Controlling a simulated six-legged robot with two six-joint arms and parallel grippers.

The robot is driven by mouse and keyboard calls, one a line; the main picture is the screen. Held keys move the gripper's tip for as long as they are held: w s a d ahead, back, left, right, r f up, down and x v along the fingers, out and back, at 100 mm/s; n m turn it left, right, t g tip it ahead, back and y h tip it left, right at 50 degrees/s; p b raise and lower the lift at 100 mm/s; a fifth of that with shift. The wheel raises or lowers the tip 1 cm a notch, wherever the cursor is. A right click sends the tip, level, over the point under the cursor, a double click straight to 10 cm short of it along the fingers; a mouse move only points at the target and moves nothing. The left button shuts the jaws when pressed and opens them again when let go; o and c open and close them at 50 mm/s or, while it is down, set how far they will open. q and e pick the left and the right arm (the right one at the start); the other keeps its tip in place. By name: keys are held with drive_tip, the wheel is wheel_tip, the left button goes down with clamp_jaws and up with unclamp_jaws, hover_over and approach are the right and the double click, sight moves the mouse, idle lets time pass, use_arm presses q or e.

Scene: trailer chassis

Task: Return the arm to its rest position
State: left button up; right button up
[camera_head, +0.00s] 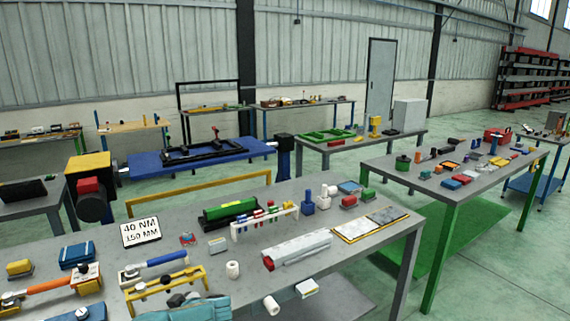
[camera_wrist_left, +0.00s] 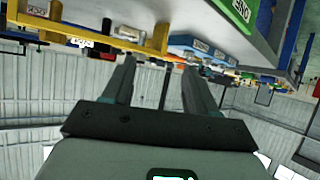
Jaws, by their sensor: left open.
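My left gripper (camera_wrist_left: 159,68) shows in the left wrist view. Its two dark fingers are spread apart with nothing between them. That view is upside down, with the grey table (camera_wrist_left: 232,38) and its objects along the top and the hall wall below. The fingers appear close to a yellow frame (camera_wrist_left: 90,27), but I cannot tell whether they touch it. My right gripper shows in no view.
The near workbench (camera_head: 205,268) in the head view is crowded with tools. A second workbench (camera_head: 430,187) is at the right. Green floor (camera_head: 400,250) lies between the benches.

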use_arm(q)
drive_tip(key=s+d+f+m+t+h, duration=0.1)
drive_tip(key=s+d+f+m+h, duration=0.15)
drive_tip(key=f, duration=0.35)
drive_tip(key=s+d+f+m+t+h, duration=0.1)
drive_tip(key=d+f+m+t+h, duration=0.15)
drive_tip(key=f, duration=0.35)
drive_tip(key=s+d+f+m+g+h, duration=0.2)
drive_tip(key=s+d+f+h, duration=0.25)
drive_tip(key=s, duration=0.55)
drive_tip(key=s+d+f+m+g+h, duration=0.3)
drive_tip(key=s+d+f, duration=0.25)
drive_tip(key=s, duration=0.35)
drive_tip(key=s+d+g+h, duration=0.1)
drive_tip(key=s+g, duration=0.1)
drive_tip(key=s, duration=0.5)
drive_tip(key=s+d+m+g+h, duration=0.1)
drive_tip(key=s+d+g, duration=0.1)
drive_tip(key=s, duration=0.5)
drive_tip(key=shift+s+d, duration=0.3)
drive_tip(key=shift+s, duration=0.1)
drive_tip(key=shift+w, duration=0.1)
drive_tip(key=shift+r, duration=0.1)
